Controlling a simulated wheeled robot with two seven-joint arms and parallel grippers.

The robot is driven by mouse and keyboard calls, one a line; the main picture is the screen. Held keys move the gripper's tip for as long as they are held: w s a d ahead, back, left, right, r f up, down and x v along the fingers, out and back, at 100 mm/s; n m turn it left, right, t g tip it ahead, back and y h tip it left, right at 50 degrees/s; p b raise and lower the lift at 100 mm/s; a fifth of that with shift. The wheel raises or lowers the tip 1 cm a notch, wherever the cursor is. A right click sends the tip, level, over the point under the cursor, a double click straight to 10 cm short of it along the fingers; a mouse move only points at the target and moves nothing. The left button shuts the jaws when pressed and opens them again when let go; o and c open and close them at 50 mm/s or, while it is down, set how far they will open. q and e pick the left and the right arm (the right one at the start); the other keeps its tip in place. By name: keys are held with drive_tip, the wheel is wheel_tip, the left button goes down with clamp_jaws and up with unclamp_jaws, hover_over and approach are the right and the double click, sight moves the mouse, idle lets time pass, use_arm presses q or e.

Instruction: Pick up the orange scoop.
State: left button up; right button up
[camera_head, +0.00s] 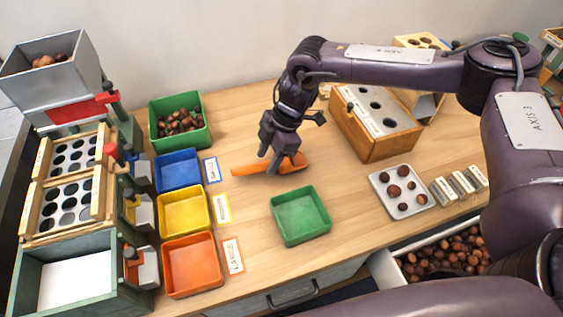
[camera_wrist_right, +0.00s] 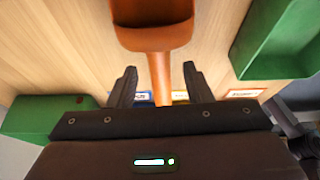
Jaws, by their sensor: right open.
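The orange scoop (camera_head: 254,169) lies on the wooden table, behind the empty green tray. My right gripper (camera_head: 271,165) is down over it and partly hides it in the head view. In the right wrist view the scoop's handle (camera_wrist_right: 161,78) runs between the two open fingers of my right gripper (camera_wrist_right: 160,82), with a gap on each side. The scoop's bowl (camera_wrist_right: 152,35) lies beyond the fingertips at the top of that view. My left gripper does not show.
An empty green tray (camera_head: 300,216) stands in front of the scoop. Blue (camera_head: 179,171), yellow (camera_head: 184,212) and orange (camera_head: 192,264) trays line the left. A green bin (camera_head: 180,122) holds chestnuts. A wooden box with holes (camera_head: 375,122) stands right of my right gripper.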

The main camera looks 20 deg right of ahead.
sight(265, 163)
drive_tip(key=x, duration=0.3)
drive_tip(key=shift+f, duration=0.1)
drive_tip(key=shift+c, duration=0.3)
clamp_jaws()
wheel_tip(265, 163, up, 20)
idle(0.5)
